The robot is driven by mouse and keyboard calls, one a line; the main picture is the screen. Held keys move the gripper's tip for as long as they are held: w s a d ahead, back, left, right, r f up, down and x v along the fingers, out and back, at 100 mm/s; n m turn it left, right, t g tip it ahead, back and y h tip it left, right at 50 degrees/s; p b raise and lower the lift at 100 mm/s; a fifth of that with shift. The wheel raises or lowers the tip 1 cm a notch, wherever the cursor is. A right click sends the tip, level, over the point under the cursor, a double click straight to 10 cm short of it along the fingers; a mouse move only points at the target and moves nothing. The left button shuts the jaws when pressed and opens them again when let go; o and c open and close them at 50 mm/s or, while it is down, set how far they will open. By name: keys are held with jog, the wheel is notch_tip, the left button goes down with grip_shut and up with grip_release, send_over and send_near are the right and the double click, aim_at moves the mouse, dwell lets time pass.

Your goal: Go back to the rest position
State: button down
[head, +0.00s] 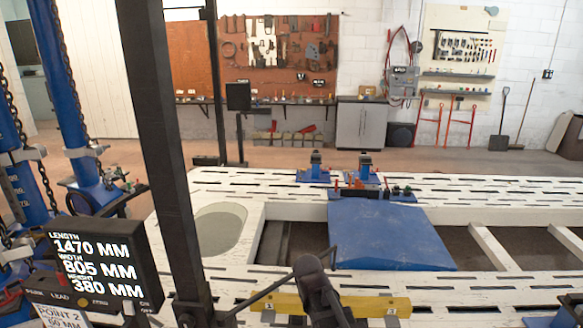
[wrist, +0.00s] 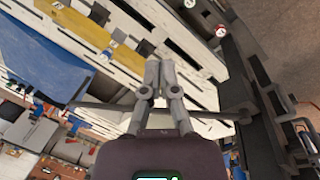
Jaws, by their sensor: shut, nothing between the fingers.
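My gripper (wrist: 160,64) shows in the wrist view with its two grey fingers close together, pointing up the picture. It is shut and nothing shows between the fingertips. Beyond the fingertips lie the white slotted bench and a yellow bar (wrist: 75,32). In the head view the bench (head: 450,285) fills the lower right, and the yellow bar (head: 375,306) lies across its near side. A dark jointed piece stands in front of the bar there; I cannot tell whether it is part of my arm.
A blue ramp plate (head: 390,235) lies on the bench, with blue clamps (head: 313,170) behind it. A dark upright post (head: 165,150) and a display box (head: 100,262) stand at the left. Blue columns with chains (head: 75,90) are further left. Open floor lies behind the bench.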

jog(key=s+d+f+m+b, duration=0.1)
jog(key=s+d+m, duration=0.1)
jog(key=d, duration=0.3)
jog(key=s+d+f+m+g+y, duration=0.1)
jog(key=s+d+m, duration=0.2)
jog(key=d+m, duration=0.2)
jog(key=shift+d+f+y+b, duration=0.2)
jog(key=shift+y+b, duration=0.1)
jog(key=shift+b, duration=0.1)
